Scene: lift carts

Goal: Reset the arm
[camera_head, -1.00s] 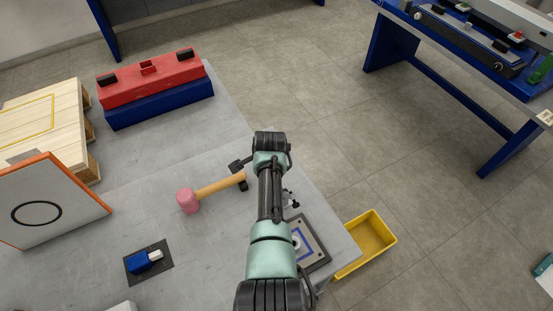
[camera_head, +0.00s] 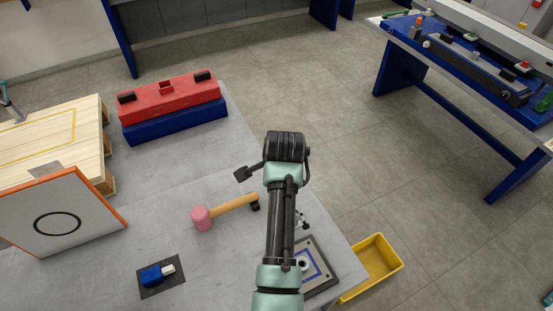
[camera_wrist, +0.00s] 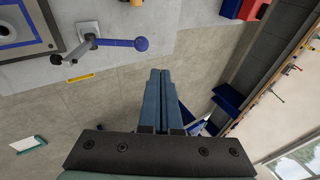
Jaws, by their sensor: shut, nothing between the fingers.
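My arm (camera_head: 281,215) reaches up from the bottom edge of the head view, over the grey table's right part. The fingertips cannot be made out there. In the wrist view my gripper (camera_wrist: 160,73) shows two blue-grey fingers pressed together, with nothing between them. The fingers point over bare floor, clear of any object.
A yellow bin (camera_head: 385,264) sits beside the table. Open floor separates a blue-framed bench (camera_head: 400,75).

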